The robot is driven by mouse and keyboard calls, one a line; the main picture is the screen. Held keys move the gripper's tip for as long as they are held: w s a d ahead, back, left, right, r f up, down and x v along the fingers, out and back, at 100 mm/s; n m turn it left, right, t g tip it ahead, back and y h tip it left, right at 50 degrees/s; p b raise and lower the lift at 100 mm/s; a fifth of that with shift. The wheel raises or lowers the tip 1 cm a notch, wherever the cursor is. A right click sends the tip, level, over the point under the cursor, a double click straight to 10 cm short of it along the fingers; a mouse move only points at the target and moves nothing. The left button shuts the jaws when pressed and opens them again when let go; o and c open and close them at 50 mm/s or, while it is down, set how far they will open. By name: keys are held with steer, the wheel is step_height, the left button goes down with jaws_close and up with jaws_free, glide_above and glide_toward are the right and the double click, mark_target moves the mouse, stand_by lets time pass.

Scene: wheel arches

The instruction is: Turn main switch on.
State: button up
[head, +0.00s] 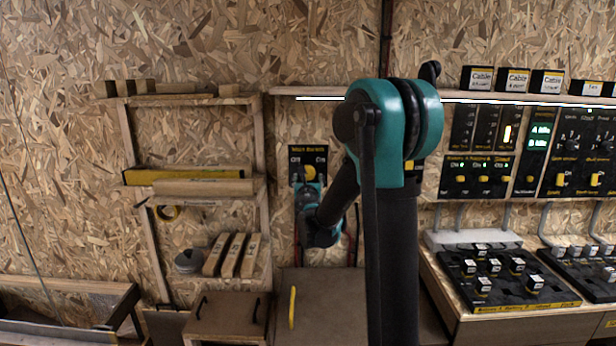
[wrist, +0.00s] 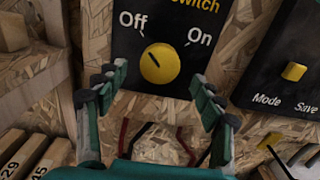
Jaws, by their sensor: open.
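The main switch is a black panel (wrist: 132,50) with "Off" at upper left and "On" at upper right. Its round yellow knob (wrist: 162,66) has a dark mark pointing up-left, toward "Off". In the head view, the panel (head: 296,166) hangs on the wood-chip wall, and the knob (head: 309,173) shows just above my gripper. My gripper (wrist: 158,88) is open and empty, with one finger on each side below the knob. I see no contact with the knob. In the head view, my gripper (head: 309,188) is partly hidden by my arm.
A control panel with yellow switches (head: 483,179) is on the wall to the right; part of a black panel (wrist: 294,72) shows beside my right finger. Wooden shelves (head: 262,150) stand left of the switch. Red and black cables (wrist: 150,128) hang below it.

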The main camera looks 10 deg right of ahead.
mark_target(308, 175)
steer(key=shift+w+d, duration=0.15)
steer(key=shift+w, duration=0.8)
steer(key=shift+w+d, duration=0.15)
steer(key=shift+w, duration=0.8)
steer(key=shift+c, duration=0.2)
steer(key=c, duration=1.1)
